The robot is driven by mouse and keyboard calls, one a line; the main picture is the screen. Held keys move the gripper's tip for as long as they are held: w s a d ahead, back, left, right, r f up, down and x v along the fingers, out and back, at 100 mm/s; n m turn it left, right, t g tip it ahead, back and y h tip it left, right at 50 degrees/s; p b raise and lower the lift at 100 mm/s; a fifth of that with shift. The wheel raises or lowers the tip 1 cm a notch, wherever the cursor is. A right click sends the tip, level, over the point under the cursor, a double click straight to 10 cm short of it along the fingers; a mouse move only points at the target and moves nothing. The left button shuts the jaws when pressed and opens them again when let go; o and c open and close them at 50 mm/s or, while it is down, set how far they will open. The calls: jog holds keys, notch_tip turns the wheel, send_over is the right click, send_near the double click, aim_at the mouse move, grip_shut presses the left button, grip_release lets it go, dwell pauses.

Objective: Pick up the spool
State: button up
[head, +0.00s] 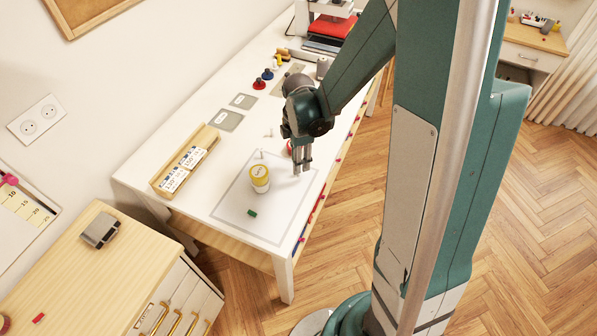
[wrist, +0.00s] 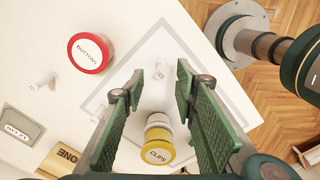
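In the wrist view a small, pale, labelled cylinder (wrist: 160,72), which looks like the spool, stands on the white table. It lies in line with the gap between the fingers of my gripper (wrist: 155,85). The gripper is open and nothing is held. In the head view my gripper (head: 303,170) points down over the right part of the outlined square on the tabletop. I cannot make out that cylinder there; the fingers seem to hide it. Whether the fingers reach down beside it, I cannot tell.
The yellow-lidded CLIPS jar (wrist: 158,150) stands close by, near the lower finger gap; it also shows in the head view (head: 260,180). The red-lidded BUTTONS jar (wrist: 90,53) is left of the fingers. A small green piece (head: 252,212) and a wooden box (head: 158,182) lie nearby.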

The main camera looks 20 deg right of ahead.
jog(key=shift+f, duration=0.3)
jog(key=shift+f, duration=2.6)
jog(key=shift+c, duration=0.5)
jog(key=c, duration=0.6)
